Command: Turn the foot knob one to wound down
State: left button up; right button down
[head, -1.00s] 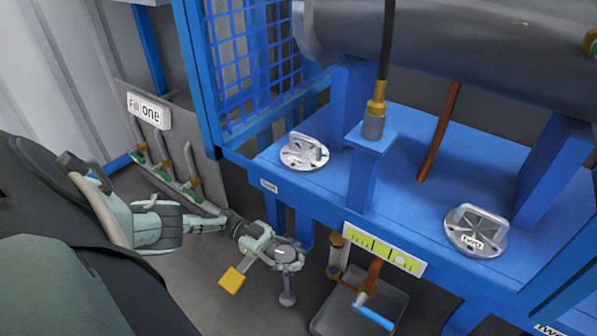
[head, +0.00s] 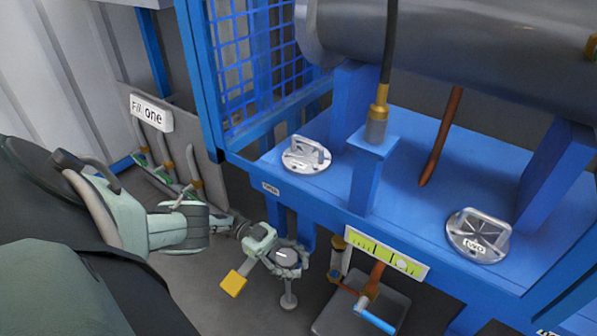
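The foot knob (head: 286,259) is a round grey disc with a small pale mark, low under the left front corner of the blue frame. A stem and small round foot (head: 288,301) stand below it on the floor. My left gripper (head: 283,262) comes in from the left, its pale fingers around the disc on both sides. At this size I cannot tell whether the fingers press on the disc or stand slightly apart, and they partly hide its rim. A yellow tag (head: 234,284) on a pale strip sticks out beside the gripper. My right gripper is not in view.
The blue frame (head: 330,190) stands over the knob, with two silver flanged pieces (head: 306,155) (head: 478,236) on top. Pipes under the "Fill one" sign (head: 152,113) are at left.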

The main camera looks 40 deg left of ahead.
pick_arm(q)
jog(key=o, duration=0.4)
jog(key=shift+a+r, duration=0.1)
notch_tip(320, 180, up, 10)
jog(key=shift+f, duration=0.1)
dwell(0.6)
